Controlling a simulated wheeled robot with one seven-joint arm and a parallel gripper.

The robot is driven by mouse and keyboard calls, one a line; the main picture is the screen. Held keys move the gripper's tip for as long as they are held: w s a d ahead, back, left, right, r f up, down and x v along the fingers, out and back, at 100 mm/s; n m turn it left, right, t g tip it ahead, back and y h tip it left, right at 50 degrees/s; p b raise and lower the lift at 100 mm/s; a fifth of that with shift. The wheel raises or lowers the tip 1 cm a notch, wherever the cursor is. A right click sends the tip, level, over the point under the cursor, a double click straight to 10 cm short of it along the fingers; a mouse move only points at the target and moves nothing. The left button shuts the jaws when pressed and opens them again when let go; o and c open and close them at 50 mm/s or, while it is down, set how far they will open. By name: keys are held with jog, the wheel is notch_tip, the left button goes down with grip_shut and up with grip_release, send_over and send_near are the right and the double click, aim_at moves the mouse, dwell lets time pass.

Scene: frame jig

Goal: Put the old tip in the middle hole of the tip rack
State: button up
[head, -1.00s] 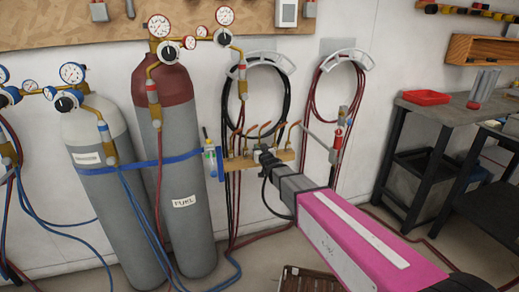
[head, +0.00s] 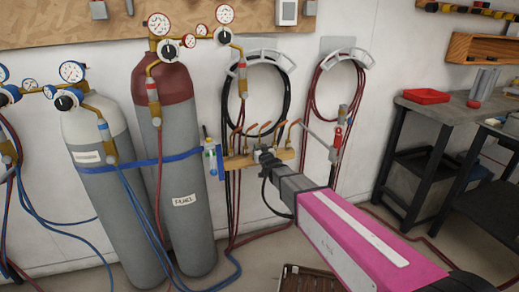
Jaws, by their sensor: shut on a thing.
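The tip rack (head: 234,164) is a light wooden bar on the wall, right of the gas cylinders. Several bent copper tips (head: 279,128) stand along it. My gripper (head: 262,153) is at the front of the rack, near its middle, at the end of my pink arm. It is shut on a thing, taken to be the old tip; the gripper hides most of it. The holes of the rack are too small and too covered to make out, so I cannot tell whether the held tip sits in one.
Two gas cylinders (head: 182,130) with gauges stand left, held by a blue strap (head: 140,164). A dark workbench (head: 445,112) stands right.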

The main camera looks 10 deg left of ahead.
jog(key=shift+f, duration=0.25)
jog(key=o, duration=1)
jog(key=shift+c, duration=0.2)
jog(key=v, duration=1.1)
jog(key=shift+a, duration=0.1)
